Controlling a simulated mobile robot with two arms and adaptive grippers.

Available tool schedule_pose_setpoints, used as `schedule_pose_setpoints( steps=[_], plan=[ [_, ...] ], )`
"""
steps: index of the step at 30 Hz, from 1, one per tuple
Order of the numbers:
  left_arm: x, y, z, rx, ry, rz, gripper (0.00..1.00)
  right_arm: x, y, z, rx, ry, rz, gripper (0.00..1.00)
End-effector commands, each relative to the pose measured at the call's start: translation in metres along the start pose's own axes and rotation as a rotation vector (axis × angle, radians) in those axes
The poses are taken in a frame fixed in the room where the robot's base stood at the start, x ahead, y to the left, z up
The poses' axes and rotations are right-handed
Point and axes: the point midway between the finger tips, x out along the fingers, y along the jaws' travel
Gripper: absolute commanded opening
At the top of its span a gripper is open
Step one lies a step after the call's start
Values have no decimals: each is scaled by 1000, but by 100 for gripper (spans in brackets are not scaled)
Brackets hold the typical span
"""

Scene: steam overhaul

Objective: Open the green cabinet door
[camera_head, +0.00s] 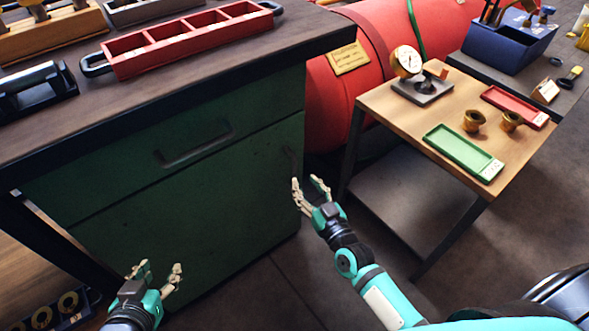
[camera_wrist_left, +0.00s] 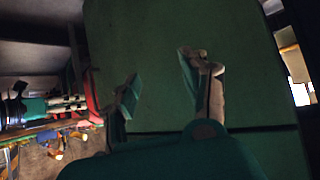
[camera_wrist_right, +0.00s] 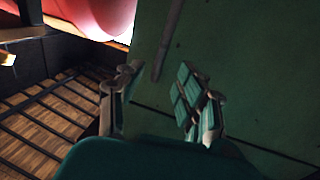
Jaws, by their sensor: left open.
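The green cabinet stands under the dark-topped bench in the head view. Its lower part is the green door (camera_head: 200,220), which looks shut. A dark vertical handle (camera_head: 289,160) is near the door's right edge; in the right wrist view the handle (camera_wrist_right: 168,40) is a bar above the fingers. A drawer with a recessed pull (camera_head: 193,145) is above the door. My right gripper (camera_head: 309,184) is open and empty, just below and right of the handle, apart from it. My left gripper (camera_head: 160,272) is open and empty in front of the door's lower left. It faces green panel (camera_wrist_left: 150,45).
A red divided tray (camera_head: 190,40) lies on the bench top (camera_head: 200,80). A small wooden table (camera_head: 400,110) with a gauge (camera_head: 408,62), a green tray (camera_head: 463,152) and brass fittings stands at the right. A red boiler (camera_head: 395,30) is behind. Dark floor (camera_head: 300,260) is clear.

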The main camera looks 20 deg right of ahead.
Motion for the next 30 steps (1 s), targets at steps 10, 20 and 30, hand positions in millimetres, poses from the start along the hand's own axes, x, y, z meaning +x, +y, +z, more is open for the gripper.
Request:
schedule_pose_setpoints(
  steps=[10,20,30],
  plan=[
    [3,9,-60,1,319,19,46,61,0,1,2,1,0,36],
    [-1,10,-74,1,394,24,46,73,0,0,1,-1,0,36],
    [-1,10,-74,1,392,23,46,72,0,0,1,-1,0,10]
  ],
)
